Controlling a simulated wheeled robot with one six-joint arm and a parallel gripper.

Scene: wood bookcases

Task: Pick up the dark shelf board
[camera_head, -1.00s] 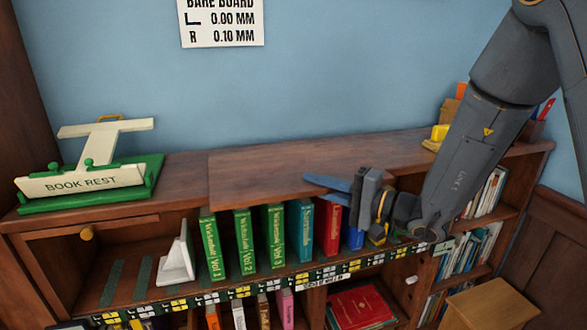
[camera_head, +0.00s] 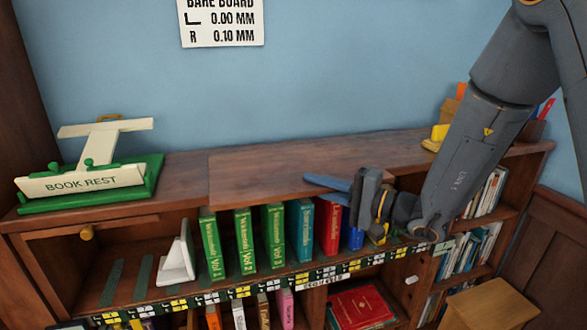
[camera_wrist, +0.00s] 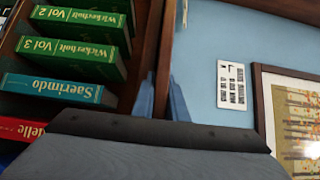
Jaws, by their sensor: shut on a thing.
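The dark shelf board (camera_head: 265,172) is the brown wooden top panel over the middle of the bookcase, above the row of books. My gripper (camera_head: 326,187) is at its front edge, right of the board's middle, with blue fingers pointing left. In the wrist view the board's edge (camera_wrist: 164,45) runs down between the two blue fingers (camera_wrist: 162,98). The fingers are shut on this edge, one on each face. The board lies about level with the bookcase top. My wrist and arm hide part of its right end.
Upright green, teal, red and blue books (camera_head: 243,240) stand just below the board. A white bookend (camera_head: 177,262) is left of them. A green and cream book rest (camera_head: 90,185) stands on the left top. A yellow object (camera_head: 437,136) sits at the right end.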

